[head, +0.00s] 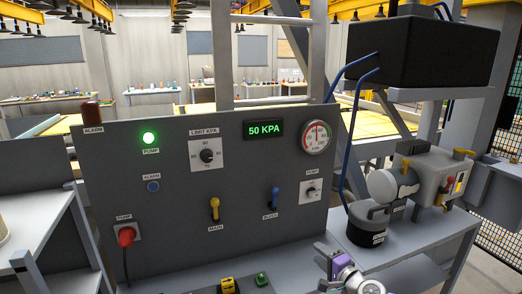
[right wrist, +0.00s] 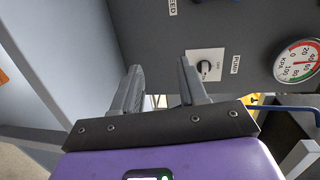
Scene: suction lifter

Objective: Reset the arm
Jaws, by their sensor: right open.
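My right gripper (head: 332,262) is low in the head view, right of centre, in front of the panel's lower right part. In the right wrist view its two grey fingers (right wrist: 160,78) stand apart with nothing between them. Beyond them is the pump knob (right wrist: 205,67) on its white plate; the same knob (head: 312,191) shows above the gripper in the head view. I cannot tell the exact gap between fingers and panel. My left gripper is not in view.
The grey control panel (head: 110,210) carries a yellow main lever (head: 214,208), a blue bleed lever (head: 275,196), a gauge (head: 315,138) and a lit green pump lamp (head: 149,138). The display (head: 264,130) reads 50 KPA. A dark canister (head: 368,226) stands right of the panel.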

